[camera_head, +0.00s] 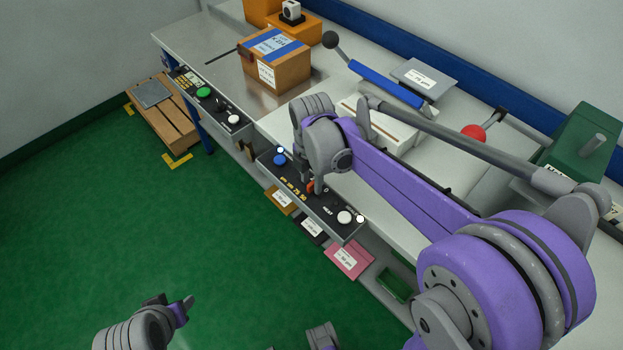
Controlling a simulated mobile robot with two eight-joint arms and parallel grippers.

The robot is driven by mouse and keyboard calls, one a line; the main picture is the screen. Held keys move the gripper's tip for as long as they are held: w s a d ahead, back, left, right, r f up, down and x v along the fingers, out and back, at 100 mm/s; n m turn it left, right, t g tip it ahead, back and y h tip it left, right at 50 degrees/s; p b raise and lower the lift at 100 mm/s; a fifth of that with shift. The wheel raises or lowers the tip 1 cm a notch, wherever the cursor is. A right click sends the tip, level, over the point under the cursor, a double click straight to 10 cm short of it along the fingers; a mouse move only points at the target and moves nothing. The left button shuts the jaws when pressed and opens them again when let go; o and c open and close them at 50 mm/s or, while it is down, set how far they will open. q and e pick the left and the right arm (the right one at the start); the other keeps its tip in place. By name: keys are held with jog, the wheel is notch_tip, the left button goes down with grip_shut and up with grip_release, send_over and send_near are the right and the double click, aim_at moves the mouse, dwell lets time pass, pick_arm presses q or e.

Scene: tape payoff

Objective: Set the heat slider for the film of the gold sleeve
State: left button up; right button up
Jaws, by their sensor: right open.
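The heat panel (335,222) is a dark box on the bench's front edge, with a blue button, a printed number scale, the word HEAT and a white knob. An orange-red piece (311,187), apparently the slider handle, shows at the scale. My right gripper (309,184) is open, pointing down at this piece; its fingers partly hide it, and I cannot tell whether they touch it. The gold sleeve (281,200) hangs below the panel with a white label too small to read. My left gripper (176,303) is at the bottom left over the floor, far from the panel.
Black (312,229) and pink (349,258) sleeves hang beside the gold one. Another panel (205,97) with a green button is farther left. A cardboard box (279,72), a blue-handled sealer (388,84) and a green machine (580,145) stand on the bench. The green floor is open.

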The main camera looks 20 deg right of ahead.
aim_at(312, 184)
notch_tip(312, 184, up, 11)
jog(key=shift+f+p, duration=0.15)
jog(key=shift+p, duration=0.3)
dwell(0.3)
jog(key=s+f+m+t+p, duration=0.1)
jog(key=s+f+m+t, duration=0.1)
jog(key=s+m, duration=0.5)
jog(key=s+a+f+m+t+p, duration=0.1)
jog(key=s+f+m+t, duration=0.2)
jog(key=m, duration=1.2)
jog(key=s+f, duration=0.2)
jog(key=s, duration=0.3)
jog(key=shift+s+a+f+p, duration=0.15)
jog(key=shift+s+a+p, duration=0.1)
jog(key=shift+p, duration=0.15)
jog(key=shift+w, duration=0.1)
dwell(1.5)
